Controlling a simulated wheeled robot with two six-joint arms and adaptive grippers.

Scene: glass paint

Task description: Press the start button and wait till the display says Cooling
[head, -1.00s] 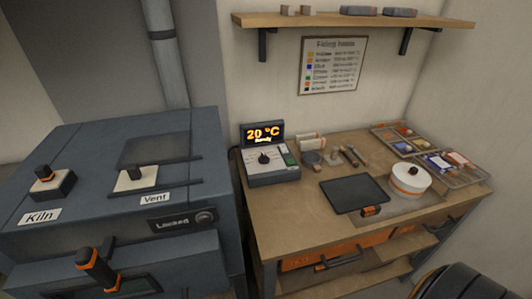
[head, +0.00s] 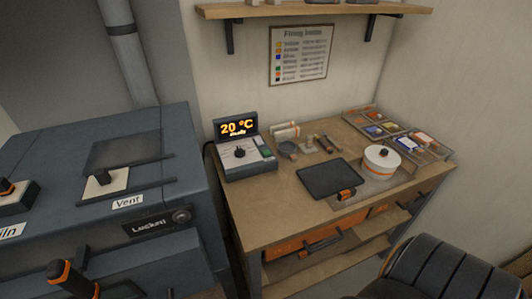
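The control box (head: 245,159) stands at the left end of the wooden workbench. Its display (head: 237,127) reads 20 °C, with a smaller line under it that looks like "Ready". A black knob (head: 240,152) sits on its sloped panel. A green button (head: 265,152) is at the panel's right side. The blue-grey kiln (head: 60,185) stands to the left, with a sign (head: 155,223) reading Locked and a Vent slider (head: 103,177). Neither of my grippers is clearly in view.
A dark tablet-like plate (head: 330,177) and a white round pot (head: 382,160) are on the workbench (head: 275,210). Trays of coloured pieces (head: 380,128) lie at the back right. A dark padded seat-like object (head: 450,270) is at lower right. A wall chart (head: 300,55) hangs above.

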